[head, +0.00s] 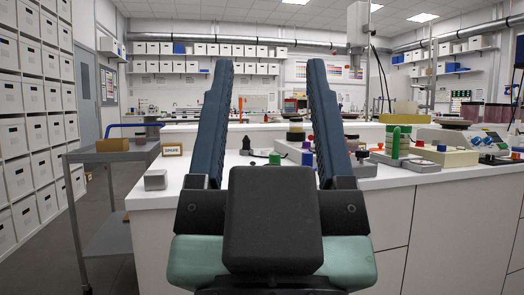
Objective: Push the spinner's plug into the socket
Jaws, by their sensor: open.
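My gripper (270,66) is in the middle of the head view, its two long blue fingers spread wide and pointing up and away. Nothing shows between the fingertips. A small dark pointed piece (246,146) stands on the white bench between the fingers, in line with the left one; it may be the plug, but I cannot tell. A grey metal block (155,181) sits near the bench's left front corner; its use is unclear. I cannot make out the spinner or the socket for certain. My fingers and gripper body hide part of the bench.
A "SPARE" sign (172,150) stands there. Colored pieces crowd the middle and right, including an upright green peg (396,142) and a pale yellow block (445,156). A grey cart (88,156) stands left.

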